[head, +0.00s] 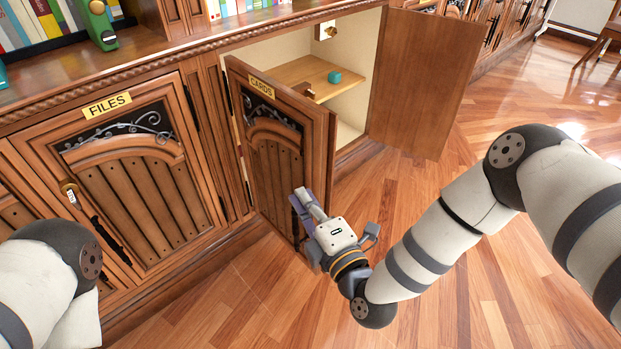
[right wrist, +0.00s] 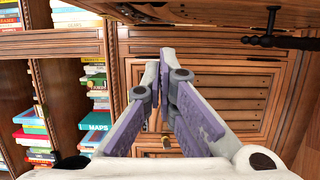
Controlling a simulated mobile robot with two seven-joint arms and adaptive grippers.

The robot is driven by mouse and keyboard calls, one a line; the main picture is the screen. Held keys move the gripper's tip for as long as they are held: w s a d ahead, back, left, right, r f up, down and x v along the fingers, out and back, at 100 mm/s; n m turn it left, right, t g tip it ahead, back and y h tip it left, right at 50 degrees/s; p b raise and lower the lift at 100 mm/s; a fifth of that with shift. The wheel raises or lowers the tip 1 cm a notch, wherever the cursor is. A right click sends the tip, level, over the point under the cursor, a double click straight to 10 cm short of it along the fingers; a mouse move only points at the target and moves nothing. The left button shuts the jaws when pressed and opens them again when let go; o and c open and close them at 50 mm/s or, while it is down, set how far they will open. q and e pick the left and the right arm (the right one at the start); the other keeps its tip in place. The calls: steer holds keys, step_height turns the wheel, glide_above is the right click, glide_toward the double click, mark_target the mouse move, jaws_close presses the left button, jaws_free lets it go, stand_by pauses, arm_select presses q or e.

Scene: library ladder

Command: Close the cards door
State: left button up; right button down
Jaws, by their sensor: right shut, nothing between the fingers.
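The cards door (head: 316,150), a carved wooden panel with a yellow CARDS label (head: 262,87), stands partly open, hinged on its left. My right gripper (head: 303,203) is shut and empty at the door's lower free edge, beside its dark handle (head: 295,222). I cannot tell whether it touches the door. In the right wrist view, the closed fingertips (right wrist: 165,62) point at panelled wood, and a dark handle (right wrist: 285,41) shows at the upper right, apart from them. My left gripper is not in view; only part of my left arm shows.
The cabinet's other door (head: 425,80) stands wide open at the right. The FILES door (head: 130,180) at the left is closed. The wooden floor (head: 250,310) in front is clear.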

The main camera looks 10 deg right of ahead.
mark_target(311, 177)
steer(key=shift+w+d+b, duration=0.1)
steer(key=shift+w+d, duration=0.2)
steer(key=shift+w, duration=0.7)
steer(key=shift+w+d+b, duration=0.1)
steer(key=shift+w+d, duration=0.25)
steer(key=shift+w, duration=0.65)
steer(key=shift+w+d+b, duration=0.1)
steer(key=shift+w+d, duration=0.2)
steer(key=shift+w, duration=0.7)
